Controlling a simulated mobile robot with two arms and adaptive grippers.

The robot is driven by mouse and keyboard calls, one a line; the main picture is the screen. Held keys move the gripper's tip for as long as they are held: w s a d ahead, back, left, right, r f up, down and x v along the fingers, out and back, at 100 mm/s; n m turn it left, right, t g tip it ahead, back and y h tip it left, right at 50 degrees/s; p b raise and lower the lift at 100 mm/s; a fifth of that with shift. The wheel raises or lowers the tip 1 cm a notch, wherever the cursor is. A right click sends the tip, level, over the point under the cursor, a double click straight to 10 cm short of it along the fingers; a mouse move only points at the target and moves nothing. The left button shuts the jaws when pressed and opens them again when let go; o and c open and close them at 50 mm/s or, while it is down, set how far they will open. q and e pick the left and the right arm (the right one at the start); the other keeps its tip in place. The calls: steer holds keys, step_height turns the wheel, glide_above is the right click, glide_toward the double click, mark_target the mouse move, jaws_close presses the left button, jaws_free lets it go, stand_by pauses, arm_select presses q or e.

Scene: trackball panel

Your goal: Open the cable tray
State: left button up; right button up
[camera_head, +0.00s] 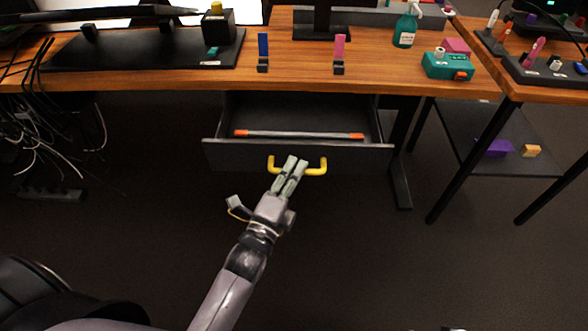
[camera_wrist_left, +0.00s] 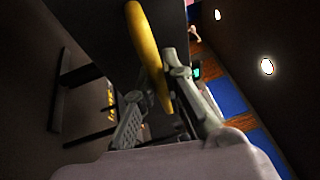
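The cable tray (camera_head: 228,154) is a dark drawer under the desk, standing pulled out with its inside showing. A yellow handle (camera_head: 318,169) is on its front. A white rod with orange ends (camera_head: 300,135) lies in it. My left gripper (camera_head: 296,162) is at the handle's middle, its fingers close together and covering part of the bar. In the left wrist view the yellow handle (camera_wrist_left: 146,45) runs between the two fingers, and the gripper looks shut on it. The exact contact is partly hidden. My right gripper is not in view.
The wooden desk (camera_head: 160,78) above carries a blue piece (camera_head: 263,46), a pink piece (camera_head: 339,47), a green bottle (camera_head: 405,30) and a teal box (camera_head: 447,66). Loose cables (camera_head: 40,135) hang at left. A dark side shelf (camera_head: 500,140) stands at right. The floor before the tray is clear.

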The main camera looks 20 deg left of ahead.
arm_select(q)
steer(key=o, duration=0.5)
steer(key=v, duration=1.2)
steer(key=shift+a+f, duration=0.1)
